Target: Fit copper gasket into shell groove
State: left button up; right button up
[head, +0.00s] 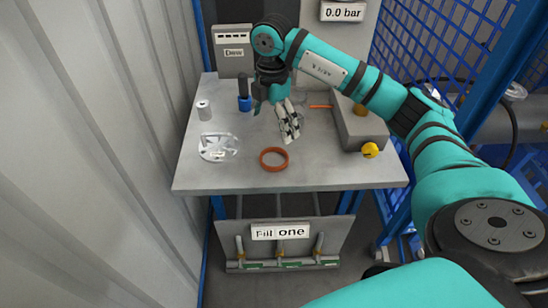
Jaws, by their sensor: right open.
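The copper gasket (274,159) is an orange-brown ring lying flat near the front middle of the grey table. I cannot clearly identify the shell; a pale, shiny round piece with spoke-like shapes (218,147) lies to the left of the ring, and its groove cannot be made out. My right gripper (290,136) is open above the table, just behind and slightly right of the ring, apart from it. Nothing shows between its fingers. My left gripper is not in view.
A grey block (360,128) with a yellow knob (370,150) stands at the table's right. A light cylinder (204,110) and a blue-and-black upright item (244,103) stand at the back left. An orange stick (321,106) lies behind. The front right of the table is clear.

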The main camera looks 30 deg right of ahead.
aim_at(273, 161)
notch_tip(273, 161, down, 12)
jog(key=shift+r+p, duration=0.15)
jog(key=shift+p, duration=0.5)
jog(key=c, duration=1.4)
jog(key=shift+r, duration=0.1)
